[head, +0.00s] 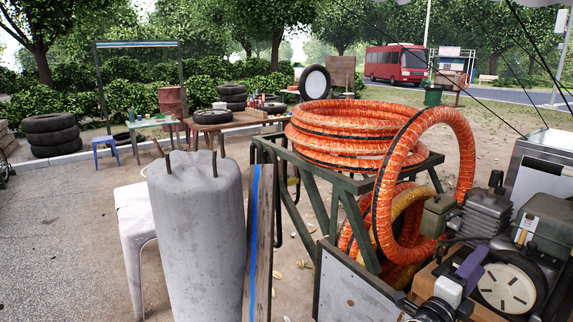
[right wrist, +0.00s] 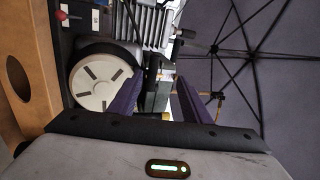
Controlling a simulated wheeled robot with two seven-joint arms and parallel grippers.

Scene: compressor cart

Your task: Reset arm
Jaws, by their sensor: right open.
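My right gripper (head: 472,264) is at the lower right of the head view, in front of the compressor (head: 486,216) and beside its white-hubbed wheel (head: 506,288). In the right wrist view the gripper (right wrist: 157,96) shows two purple fingers spread apart with nothing held between them. The wheel (right wrist: 96,86) lies just left of the fingers there, and the compressor's finned block (right wrist: 138,24) is behind. I cannot tell whether the gripper touches the compressor. My left gripper is in neither view.
Orange hose coils (head: 345,140) lie on a green metal stand (head: 352,215), with more hose hanging at its right. A concrete pillar (head: 195,235) and a wooden board (head: 259,240) stand left of centre. A grey panel (head: 350,290) is near the front. Open paving lies at left.

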